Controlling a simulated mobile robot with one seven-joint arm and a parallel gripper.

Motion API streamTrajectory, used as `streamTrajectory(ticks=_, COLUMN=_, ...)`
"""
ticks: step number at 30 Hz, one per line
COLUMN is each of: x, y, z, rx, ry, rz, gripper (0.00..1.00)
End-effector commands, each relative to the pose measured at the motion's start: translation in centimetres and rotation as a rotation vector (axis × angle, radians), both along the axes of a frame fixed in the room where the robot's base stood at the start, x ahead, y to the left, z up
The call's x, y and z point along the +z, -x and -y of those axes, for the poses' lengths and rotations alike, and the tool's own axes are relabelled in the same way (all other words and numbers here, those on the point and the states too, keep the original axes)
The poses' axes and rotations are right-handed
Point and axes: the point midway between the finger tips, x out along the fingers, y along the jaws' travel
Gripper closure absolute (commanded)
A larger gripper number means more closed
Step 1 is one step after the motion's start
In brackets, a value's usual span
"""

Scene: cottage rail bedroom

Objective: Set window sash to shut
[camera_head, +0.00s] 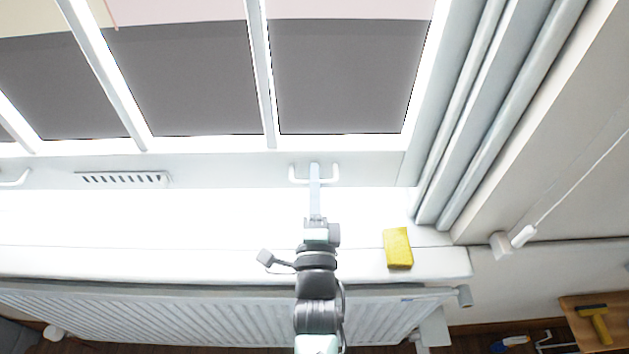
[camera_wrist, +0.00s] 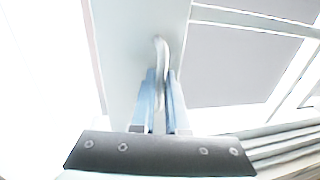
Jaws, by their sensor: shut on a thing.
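The white window sash (camera_head: 235,165) spans the top of the head view, with grey panes between white bars. Its bottom rail carries a white U-shaped handle (camera_head: 333,174) near the right end. My gripper (camera_head: 314,172) reaches up from below and is shut on this handle. In the wrist view, the blue fingers of my gripper (camera_wrist: 160,92) close around the handle (camera_wrist: 159,52), which stands out from the pale rail (camera_wrist: 135,40). Bright light below the rail makes it hard to tell how wide any gap is.
A yellow sponge (camera_head: 397,248) lies on the white sill (camera_head: 180,262), right of my arm. A ribbed radiator (camera_head: 180,312) is below. A second handle (camera_head: 14,178) and a slotted vent (camera_head: 122,179) are to the left. A pull cord (camera_head: 523,235) hangs right. A wooden surface (camera_head: 580,310) holds a yellow-headed tool (camera_head: 597,318).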

Motion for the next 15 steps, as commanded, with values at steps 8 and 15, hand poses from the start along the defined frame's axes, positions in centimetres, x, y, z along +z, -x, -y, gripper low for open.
streamTrajectory(ticks=8, x=-7.8, y=0.4, z=0.0, rx=0.000, ry=0.001, rz=-0.047, gripper=1.00)
streamTrajectory(ticks=15, x=-9.0, y=0.3, z=0.0, rx=0.000, ry=0.001, rz=-0.047, gripper=1.00)
